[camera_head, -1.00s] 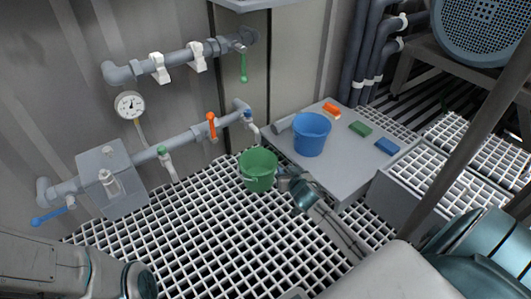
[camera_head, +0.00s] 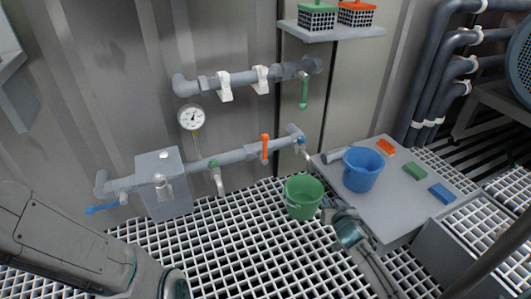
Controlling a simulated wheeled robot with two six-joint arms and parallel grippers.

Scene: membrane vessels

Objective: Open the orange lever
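The orange lever (camera_head: 265,147) stands upright on the lower grey pipe (camera_head: 235,157), between the green-capped tap (camera_head: 215,175) and the blue-capped tap (camera_head: 302,146). My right gripper (camera_head: 331,211) is low in front of the wall, below and right of the lever and well apart from it. It is at the right side of a green bucket (camera_head: 303,198). Its fingers are small and partly merged with the bucket's edge, so I cannot tell whether they hold it. My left arm comes in at the lower left; its gripper is out of view.
A blue bucket (camera_head: 361,171) and orange, green and blue blocks sit on a grey platform (camera_head: 400,210) at the right. A gauge (camera_head: 191,117), a grey box (camera_head: 165,185) and a blue lever (camera_head: 103,208) are left of the orange lever. A shelf (camera_head: 330,32) is above.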

